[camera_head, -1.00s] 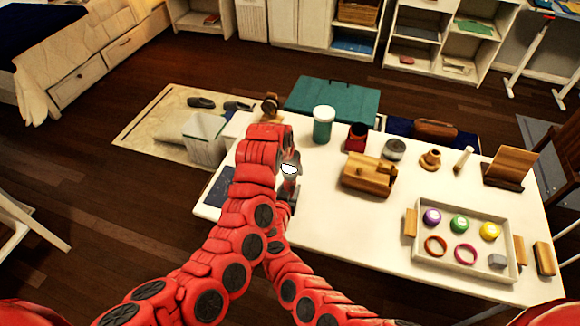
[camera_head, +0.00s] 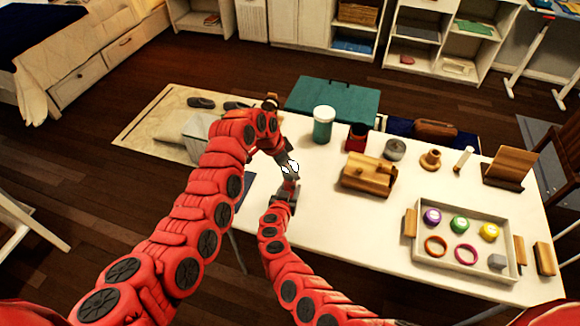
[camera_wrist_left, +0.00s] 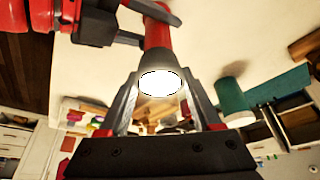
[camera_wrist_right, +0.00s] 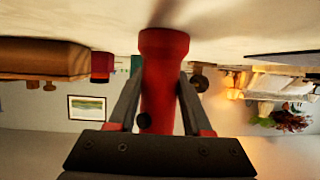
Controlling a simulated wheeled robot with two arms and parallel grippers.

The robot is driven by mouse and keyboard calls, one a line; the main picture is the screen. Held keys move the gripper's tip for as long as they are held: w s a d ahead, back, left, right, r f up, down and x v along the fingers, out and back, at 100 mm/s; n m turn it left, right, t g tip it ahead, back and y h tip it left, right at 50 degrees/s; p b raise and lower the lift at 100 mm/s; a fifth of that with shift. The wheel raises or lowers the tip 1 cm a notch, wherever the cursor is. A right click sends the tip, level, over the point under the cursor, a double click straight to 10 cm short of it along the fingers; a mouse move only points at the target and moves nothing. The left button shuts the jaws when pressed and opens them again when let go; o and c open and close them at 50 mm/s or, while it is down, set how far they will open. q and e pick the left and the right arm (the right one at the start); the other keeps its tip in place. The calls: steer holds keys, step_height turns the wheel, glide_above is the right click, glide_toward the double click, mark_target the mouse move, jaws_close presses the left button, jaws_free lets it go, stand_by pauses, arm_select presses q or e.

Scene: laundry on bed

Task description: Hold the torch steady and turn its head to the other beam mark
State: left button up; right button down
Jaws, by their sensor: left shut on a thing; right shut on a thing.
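The torch is held between my two grippers above the left part of the white table. In the head view its bright white lens (camera_head: 292,168) shows above a small piece of its red body. My left gripper (camera_head: 285,164) is shut on the grey torch head (camera_wrist_left: 160,66), with a finger on each side of the lit lens. My right gripper (camera_head: 288,187) is shut on the red torch body (camera_wrist_right: 165,85), with a finger on each side; a small dark knob (camera_wrist_right: 144,120) shows there. I cannot make out any beam marks.
A teal case (camera_head: 332,101) lies behind the table. The table's front middle is clear.

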stand_by(0.5)
arm_select(q)
steer(key=o, duration=1.4)
steer(key=v, duration=1.2)
arm_select(e)
steer(key=shift+c, duration=1.2)
jaws_free()
arm_select(q)
steer(key=shift+w, duration=0.1)
